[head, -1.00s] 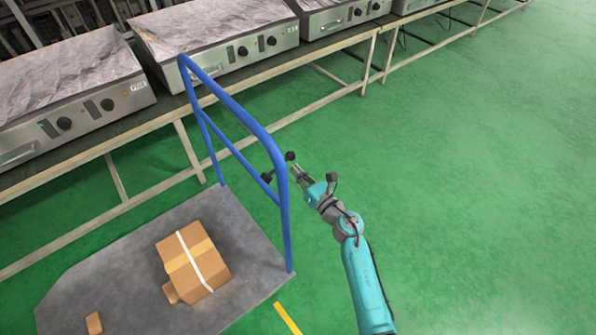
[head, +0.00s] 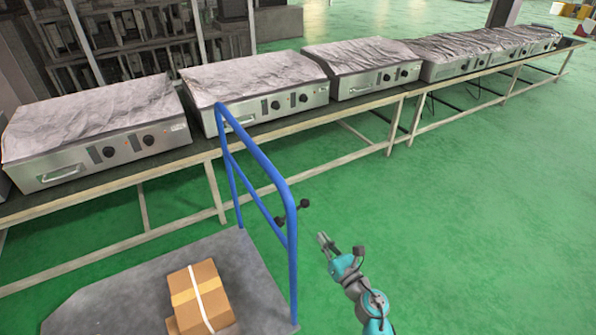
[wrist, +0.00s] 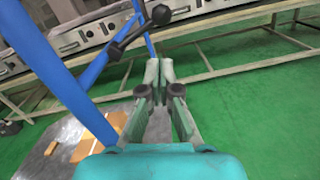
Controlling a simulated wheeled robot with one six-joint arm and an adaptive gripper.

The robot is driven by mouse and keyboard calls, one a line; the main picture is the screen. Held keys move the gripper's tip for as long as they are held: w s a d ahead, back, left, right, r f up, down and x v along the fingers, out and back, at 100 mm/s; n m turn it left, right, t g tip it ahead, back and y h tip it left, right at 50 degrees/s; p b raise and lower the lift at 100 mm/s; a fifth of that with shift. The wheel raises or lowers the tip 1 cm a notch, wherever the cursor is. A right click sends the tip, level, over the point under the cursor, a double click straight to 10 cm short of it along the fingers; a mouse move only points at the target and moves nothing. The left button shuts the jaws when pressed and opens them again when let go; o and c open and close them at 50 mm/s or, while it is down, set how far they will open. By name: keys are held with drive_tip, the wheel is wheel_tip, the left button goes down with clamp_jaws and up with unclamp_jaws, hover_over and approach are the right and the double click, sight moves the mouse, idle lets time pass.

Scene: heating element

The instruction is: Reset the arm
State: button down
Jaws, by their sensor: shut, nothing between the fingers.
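My arm (head: 372,304) is teal and grey and reaches up from the lower right of the head view. My gripper (head: 322,238) is at its end, just right of the blue cart handle (head: 262,160). In the wrist view my gripper (wrist: 159,70) points forward with its fingertips together and nothing held. A dark double-ended knob or bar (head: 292,212) on the handle is left of the fingers. It also shows in the wrist view (wrist: 135,32), ahead and to the left. I cannot tell whether the gripper touches anything there; the head view shows a gap.
A grey cart platform (head: 110,300) carries a cardboard box (head: 200,293). Several steel heating units (head: 262,85) with crinkled grey tops stand on a long table (head: 370,100) at the back. Green floor (head: 480,220) is clear to the right.

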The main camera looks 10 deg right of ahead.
drive_tip(key=shift+s, duration=0.1)
drive_tip(key=s+a+f+m+h, duration=0.1)
drive_tip(key=s+m, duration=0.8)
drive_tip(key=s, duration=0.4)
drive_tip(key=s+a+f+m+h, duration=0.1)
drive_tip(key=s+a+m+h, duration=0.1)
drive_tip(key=s+m, duration=0.9)
drive_tip(key=s+r+m+g, duration=0.1)
drive_tip(key=s+r+m, duration=0.2)
drive_tip(key=s+m, duration=0.2)
drive_tip(key=s+d+r+m+g+h, duration=0.1)
drive_tip(key=s+r+m, duration=0.3)
drive_tip(key=s, duration=0.8)
drive_tip(key=s+d+r+m+g+h, duration=0.1)
drive_tip(key=s+r+m, duration=0.2)
drive_tip(key=s+m, duration=0.4)
drive_tip(key=shift+s+d+r+m, duration=0.15)
drive_tip(key=shift+s+r+m, duration=0.25)
drive_tip(key=shift+s, duration=0.55)
